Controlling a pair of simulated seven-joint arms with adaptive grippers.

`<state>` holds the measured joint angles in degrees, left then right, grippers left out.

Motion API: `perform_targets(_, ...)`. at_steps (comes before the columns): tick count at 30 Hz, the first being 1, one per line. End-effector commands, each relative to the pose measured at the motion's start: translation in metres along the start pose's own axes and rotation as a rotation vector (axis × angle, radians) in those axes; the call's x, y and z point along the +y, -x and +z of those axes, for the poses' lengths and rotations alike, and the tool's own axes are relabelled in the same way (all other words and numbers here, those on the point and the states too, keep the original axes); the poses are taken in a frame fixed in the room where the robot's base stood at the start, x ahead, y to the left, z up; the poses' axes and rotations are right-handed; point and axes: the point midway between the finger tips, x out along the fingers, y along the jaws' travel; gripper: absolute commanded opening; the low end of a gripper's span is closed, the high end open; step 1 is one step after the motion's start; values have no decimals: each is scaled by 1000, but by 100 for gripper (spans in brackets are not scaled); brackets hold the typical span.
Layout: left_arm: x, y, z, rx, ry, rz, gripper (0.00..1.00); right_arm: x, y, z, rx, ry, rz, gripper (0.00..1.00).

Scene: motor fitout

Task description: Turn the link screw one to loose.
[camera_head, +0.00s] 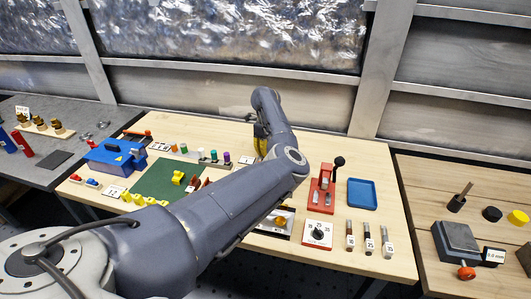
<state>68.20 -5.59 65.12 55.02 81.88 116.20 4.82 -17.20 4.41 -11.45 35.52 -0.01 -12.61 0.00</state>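My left arm reaches from the lower left across the light wooden table (375,195). Its wrist bends down behind the forearm. Only a sliver of my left gripper (261,143) shows, beside something yellow and dark; its fingertips are hidden, so I cannot tell if it is open or holds anything. A blue box (117,155) with a yellow warning mark stands at the table's left. No link screw can be made out; they are too small or hidden by my arm. My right gripper is not in view.
A green mat (160,178) with yellow parts lies left of my arm, with coloured pegs (226,156) behind it. To the right are a red lever press (321,190), a blue tray (362,194), a dial plate (317,234) and labelled tools (368,240). Side tables flank both ends.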

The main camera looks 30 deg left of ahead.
Motion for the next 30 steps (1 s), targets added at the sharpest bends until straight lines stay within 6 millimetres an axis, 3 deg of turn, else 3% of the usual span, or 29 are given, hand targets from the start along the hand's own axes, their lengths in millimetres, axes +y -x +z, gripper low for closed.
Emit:
perform_targets(15,-1,-2,0,1,315,3,0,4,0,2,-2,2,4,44)
perform_targets(30,-1,-2,0,0,375,3,0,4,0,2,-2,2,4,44)
